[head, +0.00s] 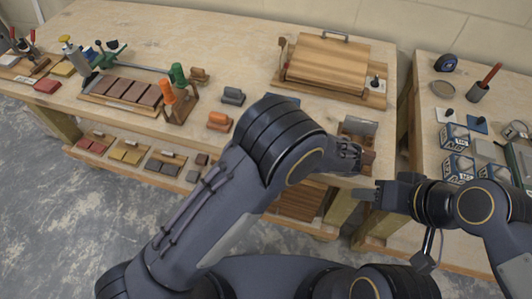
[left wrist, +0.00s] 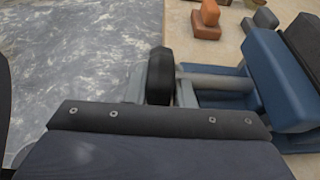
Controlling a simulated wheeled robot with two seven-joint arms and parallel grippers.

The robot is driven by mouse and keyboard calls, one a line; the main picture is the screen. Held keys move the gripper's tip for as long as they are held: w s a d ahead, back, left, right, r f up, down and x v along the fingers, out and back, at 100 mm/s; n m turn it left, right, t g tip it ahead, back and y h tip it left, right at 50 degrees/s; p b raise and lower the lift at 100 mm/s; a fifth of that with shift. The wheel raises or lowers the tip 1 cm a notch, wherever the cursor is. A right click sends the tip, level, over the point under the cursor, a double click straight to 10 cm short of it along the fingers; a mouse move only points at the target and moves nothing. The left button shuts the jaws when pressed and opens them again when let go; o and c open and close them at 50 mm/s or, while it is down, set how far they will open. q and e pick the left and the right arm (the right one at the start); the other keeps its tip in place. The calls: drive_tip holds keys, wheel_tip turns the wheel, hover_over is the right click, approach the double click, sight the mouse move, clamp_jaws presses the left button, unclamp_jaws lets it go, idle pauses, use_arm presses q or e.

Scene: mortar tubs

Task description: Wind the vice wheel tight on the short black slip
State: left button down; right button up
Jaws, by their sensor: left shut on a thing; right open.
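In the left wrist view the vice has a blue jaw (left wrist: 278,85) at the right and a grey screw (left wrist: 222,82) running left to its black wheel (left wrist: 160,76). My left gripper (left wrist: 160,92) is shut on this wheel, with one grey finger on each side. A dark slab (left wrist: 304,40) stands just beyond the blue jaw; it may be the short black slip, but I cannot tell how tightly it sits. In the head view my left arm hides most of the vice; a blue bit (head: 287,98) shows past it. My right gripper (head: 368,194) is open and empty, off the bench's front edge.
On the bench (head: 230,35), an orange block (head: 219,121) and a grey block (head: 233,96) lie left of my left arm. A wooden board press (head: 328,62) stands behind. A grey piece (head: 360,126) lies right of the arm. A side table (head: 425,125) holds tins.

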use_arm(q)
drive_tip(key=c, duration=2.2)
unclamp_jaws()
drive_tip(key=shift+s+a+f+y+b, duration=0.1)
drive_tip(key=shift+s+f+y+b, duration=0.1)
drive_tip(key=shift+y, duration=0.35)
drive_tip(key=shift+s+a+f+y+b, duration=0.1)
drive_tip(key=shift+s+y+b, duration=0.1)
drive_tip(key=shift+y, duration=0.35)
drive_tip(key=c, duration=2.2)
unclamp_jaws()
drive_tip(key=c, duration=2.2)
unclamp_jaws()
drive_tip(key=c, duration=1.6)
unclamp_jaws()
drive_tip(key=o, duration=0.3)
drive_tip(key=shift+s+r, duration=0.15)
drive_tip(key=shift+o, duration=0.2)
drive_tip(key=shift+r, duration=0.1)
